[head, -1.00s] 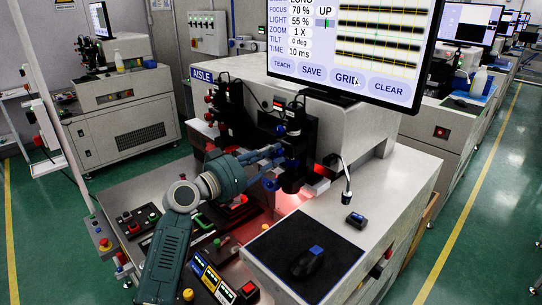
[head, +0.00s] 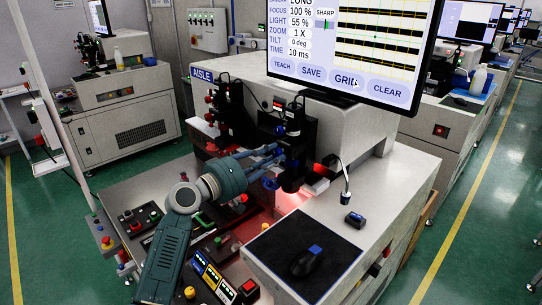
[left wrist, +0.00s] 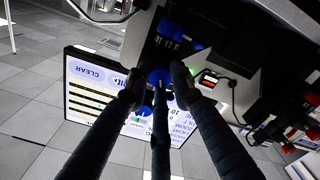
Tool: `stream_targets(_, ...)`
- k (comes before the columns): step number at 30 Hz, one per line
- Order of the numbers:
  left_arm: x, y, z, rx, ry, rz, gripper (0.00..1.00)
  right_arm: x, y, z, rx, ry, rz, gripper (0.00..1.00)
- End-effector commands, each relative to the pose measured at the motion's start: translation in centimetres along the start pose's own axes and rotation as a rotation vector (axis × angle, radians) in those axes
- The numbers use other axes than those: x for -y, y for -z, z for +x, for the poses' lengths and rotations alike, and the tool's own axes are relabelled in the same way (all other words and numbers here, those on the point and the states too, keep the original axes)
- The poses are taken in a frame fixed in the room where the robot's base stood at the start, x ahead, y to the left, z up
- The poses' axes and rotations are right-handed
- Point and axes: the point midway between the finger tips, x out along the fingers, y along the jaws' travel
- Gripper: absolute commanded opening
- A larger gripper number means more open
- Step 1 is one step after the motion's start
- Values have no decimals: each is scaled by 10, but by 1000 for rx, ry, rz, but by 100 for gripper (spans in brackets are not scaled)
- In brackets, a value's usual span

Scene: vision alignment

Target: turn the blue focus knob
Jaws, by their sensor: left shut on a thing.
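My left gripper (head: 276,165) reaches in from the left to the black camera unit (head: 295,145) on the aisle-side machine. In the left wrist view its dark fingers (left wrist: 158,84) are closed around the blue focus knob (left wrist: 160,75), which is partly hidden by the fingertips. In the head view the fingers cover most of the knob. The monitor (head: 352,50) reads FOCUS 100 % with the word SHARP beside it, and its dark stripes have crisp edges. My right gripper is not in view.
A black mouse (head: 308,262) lies on a dark pad on the white worktop at right. A thin gooseneck stalk (head: 346,185) stands near the camera unit. Button panels (head: 212,278) line the machine's front. A red glow lights the area below the camera unit.

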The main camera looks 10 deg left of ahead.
Motion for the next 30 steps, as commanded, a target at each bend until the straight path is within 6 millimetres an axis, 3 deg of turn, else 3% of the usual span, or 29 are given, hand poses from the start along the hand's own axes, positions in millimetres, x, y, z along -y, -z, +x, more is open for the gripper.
stream_targets(11,-1,4,-1,-10,-2,-2,0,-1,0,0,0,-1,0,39)
stream_targets(12,-1,4,-1,-10,-2,-2,25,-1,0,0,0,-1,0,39)
stream_targets(15,-1,4,-1,-9,-2,-2,42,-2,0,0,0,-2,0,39)
stream_targets(25,0,2,-3,-4,0,-2,42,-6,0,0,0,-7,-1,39)
stream_targets(30,1,1,-26,-3,3,0,42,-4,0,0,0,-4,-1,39)
